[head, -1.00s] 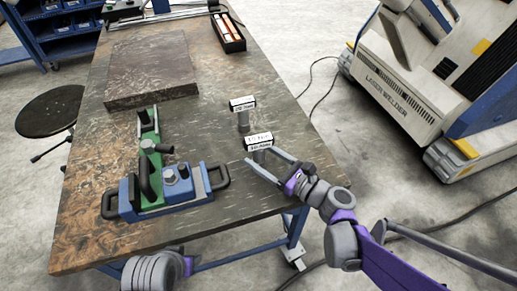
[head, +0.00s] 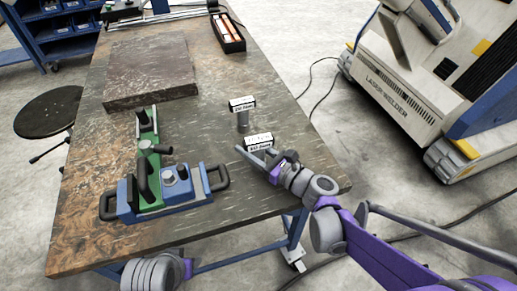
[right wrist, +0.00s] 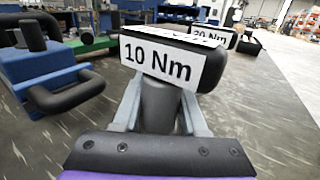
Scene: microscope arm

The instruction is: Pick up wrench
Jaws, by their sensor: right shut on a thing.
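A wrench with a black head and a white "10 Nm" label (right wrist: 160,62) stands upright with its grey shaft between my right gripper's fingers (right wrist: 160,112). The right gripper is shut on that shaft, just below the head. In the head view the same wrench (head: 259,141) is at the right side of the table, with my right gripper (head: 257,156) around it; its lower part is hidden. A second, similar wrench (head: 242,106) stands upright behind it, and its "20 Nm" label (right wrist: 212,36) shows in the right wrist view. My left gripper is out of view; only part of the left arm shows.
A blue and green fixture with black handles (head: 165,190) stands at the left on the dark table (head: 235,205). A flat dark plate (head: 150,70) and a black tray (head: 228,35) lie farther back. The table's right edge is close to the wrenches.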

